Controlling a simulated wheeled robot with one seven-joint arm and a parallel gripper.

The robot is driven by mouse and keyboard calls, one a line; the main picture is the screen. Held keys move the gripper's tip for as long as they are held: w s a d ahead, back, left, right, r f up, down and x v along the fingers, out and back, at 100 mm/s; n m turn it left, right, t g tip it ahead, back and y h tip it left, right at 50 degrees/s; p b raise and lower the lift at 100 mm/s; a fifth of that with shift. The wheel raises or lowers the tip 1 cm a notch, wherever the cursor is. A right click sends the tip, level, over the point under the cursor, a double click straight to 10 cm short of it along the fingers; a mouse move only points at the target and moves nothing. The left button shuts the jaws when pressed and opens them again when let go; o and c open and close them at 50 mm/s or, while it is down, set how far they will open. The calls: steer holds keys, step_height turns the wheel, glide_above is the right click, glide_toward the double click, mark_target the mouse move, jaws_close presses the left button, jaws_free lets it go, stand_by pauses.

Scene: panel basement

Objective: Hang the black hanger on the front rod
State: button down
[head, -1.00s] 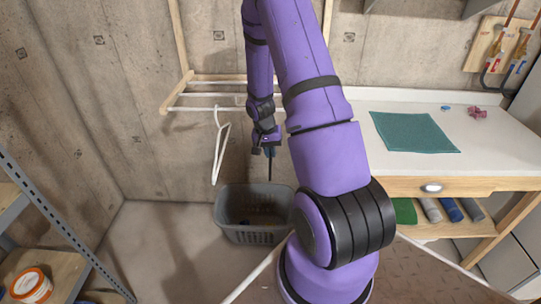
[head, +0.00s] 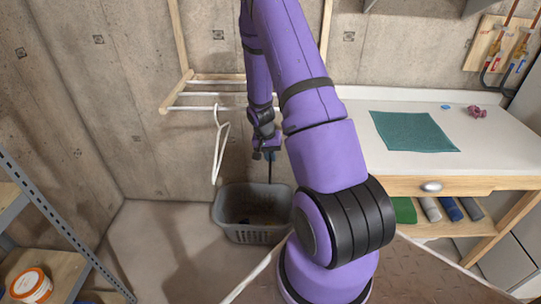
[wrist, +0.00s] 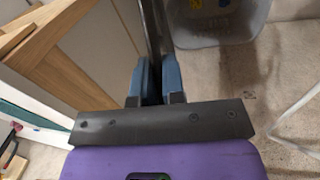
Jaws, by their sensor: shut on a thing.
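My gripper (head: 267,156) points down in front of the wall rack. In the wrist view its blue fingers (wrist: 155,82) are shut on a dark bar, the black hanger (wrist: 156,30). In the head view only a thin dark part of the hanger shows below the fingers; the rest is hidden. The front rod (head: 196,108) is a white bar on the wooden wall rack (head: 172,98), and my arm hides its right part. A white hanger (head: 219,150) hangs on it, left of my gripper. The black hanger is below rod height and apart from it.
A grey laundry basket (head: 262,236) stands on the floor below my gripper, with something dark inside. To the right is a white-topped workbench (head: 365,158) with a green cloth (head: 414,131). A metal shelf (head: 38,228) stands at the left.

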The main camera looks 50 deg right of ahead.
steer(key=c, duration=1.1)
jaws_free()
steer(key=r, duration=0.3)
steer(key=w+a+r, duration=0.1)
steer(key=r, duration=0.6)
steer(key=shift+w+a+r, duration=0.15)
steer(key=shift+w+r, duration=0.05)
steer(key=shift+r, duration=0.1)
